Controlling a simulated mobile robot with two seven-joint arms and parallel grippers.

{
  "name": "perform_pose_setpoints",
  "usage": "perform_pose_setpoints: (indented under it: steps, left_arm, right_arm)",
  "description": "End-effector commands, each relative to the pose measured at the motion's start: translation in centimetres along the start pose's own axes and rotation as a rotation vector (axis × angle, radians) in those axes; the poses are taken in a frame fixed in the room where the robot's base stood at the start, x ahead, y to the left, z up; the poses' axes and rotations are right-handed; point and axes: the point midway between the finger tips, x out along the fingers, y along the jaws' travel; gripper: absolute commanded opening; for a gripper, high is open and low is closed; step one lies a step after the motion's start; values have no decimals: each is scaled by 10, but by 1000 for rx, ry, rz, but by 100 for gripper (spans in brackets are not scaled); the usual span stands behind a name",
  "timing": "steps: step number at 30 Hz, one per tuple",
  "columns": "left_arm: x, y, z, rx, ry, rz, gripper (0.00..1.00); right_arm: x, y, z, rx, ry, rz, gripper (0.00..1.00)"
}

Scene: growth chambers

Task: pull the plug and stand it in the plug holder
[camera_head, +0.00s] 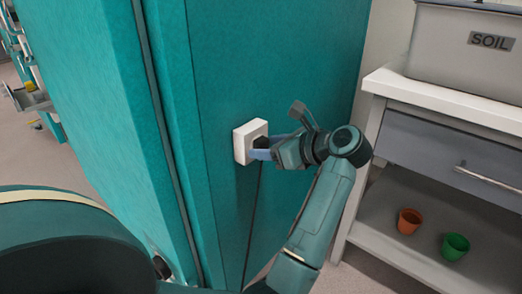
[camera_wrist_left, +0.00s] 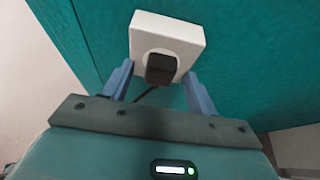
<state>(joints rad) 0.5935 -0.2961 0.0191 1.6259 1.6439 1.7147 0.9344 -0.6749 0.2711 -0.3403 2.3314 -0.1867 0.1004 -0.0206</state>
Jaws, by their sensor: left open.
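The black plug (camera_wrist_left: 160,68) sits in the white wall socket (camera_wrist_left: 168,35) on the teal chamber's side in the left wrist view. A dark cable (camera_wrist_left: 147,95) hangs from the plug. My left gripper (camera_wrist_left: 158,72) is open, with one blue finger on each side of the plug and visible gaps between. In the head view, my left gripper (camera_head: 262,147) is at the socket (camera_head: 243,138), and the plug (camera_head: 261,142) shows partly behind the fingers. The cable (camera_head: 252,215) runs down the panel. I see no plug holder. My right gripper is out of view.
A white bench (camera_head: 440,99) with a grey drawer (camera_head: 440,150) stands to the right, close to my arm. A grey SOIL bin (camera_head: 455,50) is on top. An orange pot (camera_head: 409,221) and a green pot (camera_head: 455,246) stand on its lower shelf.

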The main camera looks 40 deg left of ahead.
Motion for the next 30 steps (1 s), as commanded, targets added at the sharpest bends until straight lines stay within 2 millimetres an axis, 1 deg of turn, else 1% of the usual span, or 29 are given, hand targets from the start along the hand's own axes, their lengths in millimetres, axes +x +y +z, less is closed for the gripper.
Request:
perform_pose_setpoints:
  steps: [4,7,12,22,30]
  left_arm:
    - [7,0,0,-1,0,0,58]
    - [8,0,1,-1,-1,-1,58]
    - [8,0,1,-1,-1,0,58]
    - [8,0,0,-1,-1,0,58]
    - [8,0,0,-1,1,1,58]
  right_arm:
    - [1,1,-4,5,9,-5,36]
    - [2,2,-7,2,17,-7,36]
    - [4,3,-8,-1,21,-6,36]
    - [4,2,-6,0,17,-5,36]
    - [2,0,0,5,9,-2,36]
